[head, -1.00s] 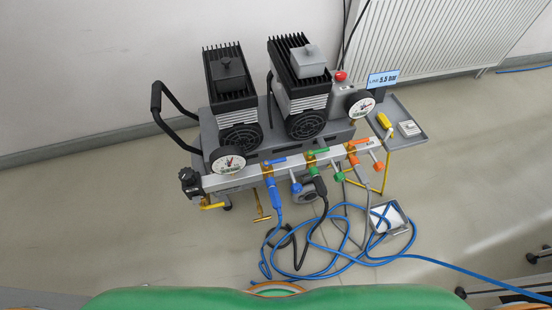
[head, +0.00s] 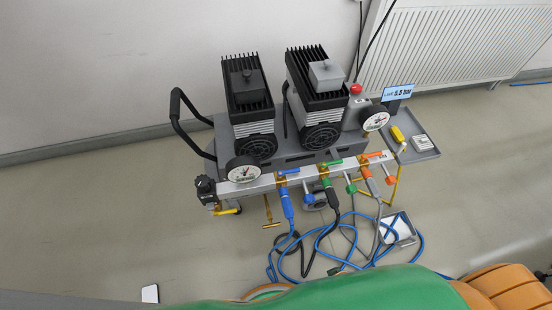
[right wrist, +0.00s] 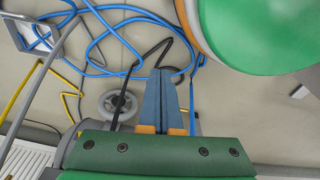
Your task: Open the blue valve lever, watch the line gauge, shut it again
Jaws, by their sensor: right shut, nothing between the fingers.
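The blue valve lever (head: 287,172) sits on the silver manifold bar (head: 262,183) at its left outlet and lies roughly along the bar. A blue hose fitting (head: 287,204) hangs below it. The line gauge is a white dial (head: 243,170) at the bar's left end or the dial (head: 374,118) at the right; I cannot tell which. A blue sign (head: 398,92) reads line 5.5 bar. My right gripper (right wrist: 162,73) shows in the right wrist view, its blue-grey fingers shut and empty above the floor and hoses. My left gripper is out of view.
Green (head: 331,162) and orange (head: 372,155) levers sit further right on the bar. Loose blue hose (head: 320,240) tangles on the floor by a small tray (head: 410,236). A black handle (head: 176,125) stands left. My green body covers the bottom edge. The left floor is mostly clear.

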